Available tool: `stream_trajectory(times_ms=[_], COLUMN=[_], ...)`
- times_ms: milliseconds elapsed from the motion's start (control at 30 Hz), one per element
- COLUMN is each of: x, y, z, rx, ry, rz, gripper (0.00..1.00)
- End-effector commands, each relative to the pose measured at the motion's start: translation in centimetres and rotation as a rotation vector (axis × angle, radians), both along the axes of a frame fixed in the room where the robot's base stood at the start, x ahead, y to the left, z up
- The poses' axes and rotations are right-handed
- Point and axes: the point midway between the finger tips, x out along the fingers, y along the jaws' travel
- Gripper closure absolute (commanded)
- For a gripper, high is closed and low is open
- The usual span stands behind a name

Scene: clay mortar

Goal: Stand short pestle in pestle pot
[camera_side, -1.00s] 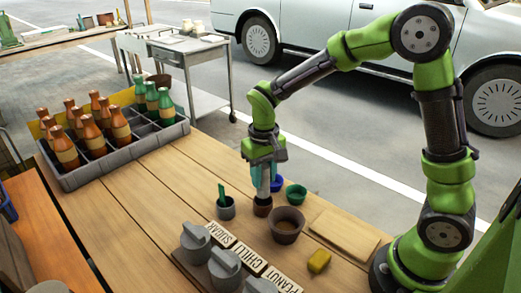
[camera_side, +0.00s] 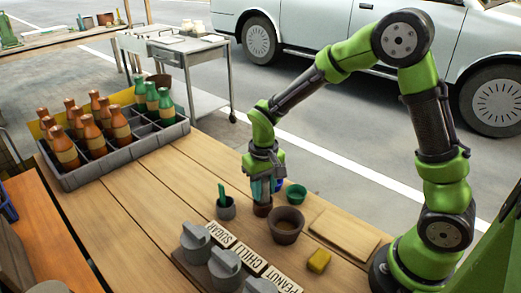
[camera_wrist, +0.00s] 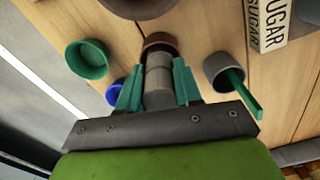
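The short pestle (camera_wrist: 158,82) is a grey cylinder between the two teal fingers of my gripper (camera_wrist: 158,66) in the wrist view. The fingers lie close along both its sides and look shut on it. Its far end is at the mouth of the small brown pestle pot (camera_wrist: 160,40); how deep it sits inside is hidden. In the side view my gripper (camera_side: 264,194) points down, right above the pestle pot (camera_side: 262,210), and mostly hides the pestle.
The brown mortar bowl (camera_side: 286,232) stands just right of the pot. A grey cup (camera_side: 226,211) with a green stick is at its left. A green bowl (camera_side: 296,194) and a blue bowl (camera_wrist: 115,94) are close behind. Lidded jars, labels and a yellow block (camera_side: 319,261) are in front.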

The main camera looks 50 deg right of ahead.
Motion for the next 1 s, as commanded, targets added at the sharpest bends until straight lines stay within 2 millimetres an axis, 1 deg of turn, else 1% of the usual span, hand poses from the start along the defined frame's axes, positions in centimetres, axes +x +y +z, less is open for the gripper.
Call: stream_trajectory(times_ms=[33,100,200,467,567,667,767,1000], x=[0.0,0.0,0.0,0.0,0.0,0.1,0.1,0.1], y=[0.0,0.0,0.0,0.0,0.0,0.0,0.0,0.0], z=[0.0,0.0,0.0,0.1,0.6,1.9,4.0,10.0], rx=[0.0,0.0,0.0,0.0,0.0,0.0,0.0,0.0], ry=[0.0,0.0,0.0,0.0,-0.001,-0.004,-0.006,-0.006], rz=[0.0,0.0,0.0,0.0,0.0,0.001,0.0,0.0], gripper=[0.6,0.49,0.36,0.36,0.36,0.36,0.36,0.36])
